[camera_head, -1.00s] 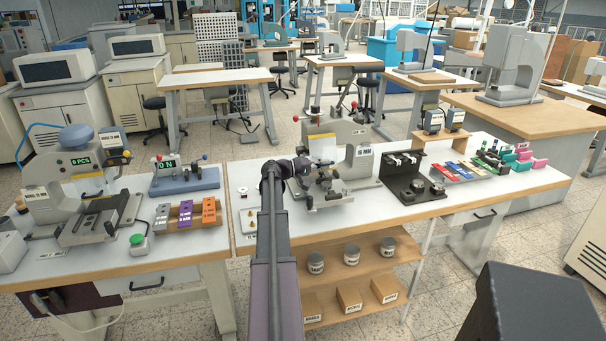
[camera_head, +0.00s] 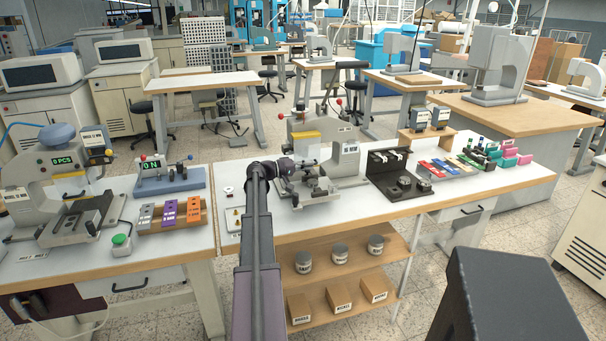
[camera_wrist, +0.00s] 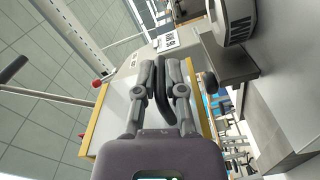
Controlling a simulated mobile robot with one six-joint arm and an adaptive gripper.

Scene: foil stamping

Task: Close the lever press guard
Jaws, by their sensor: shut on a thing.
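The lever press (camera_head: 350,155) is a grey machine on the middle table, with red-knobbed levers on top. Its guard (camera_head: 307,148) is a pale see-through panel with a yellow edge, at the front left of the press. My gripper (camera_head: 290,168) is in front of the guard. In the wrist view my gripper (camera_wrist: 164,75) is shut on a dark curved bar, the guard handle (camera_wrist: 165,105). The guard panel (camera_wrist: 115,112) with its yellow edges lies behind the fingers there. My gripper and arm hide part of the press's lower left in the head view.
A second press (camera_head: 55,180) and a control box (camera_head: 168,180) stand on the left table. A black rack (camera_head: 395,182) and coloured blocks are right of the lever press. Cans and cartons are on the shelf (camera_head: 325,285) below. The middle table's front left is mostly clear.

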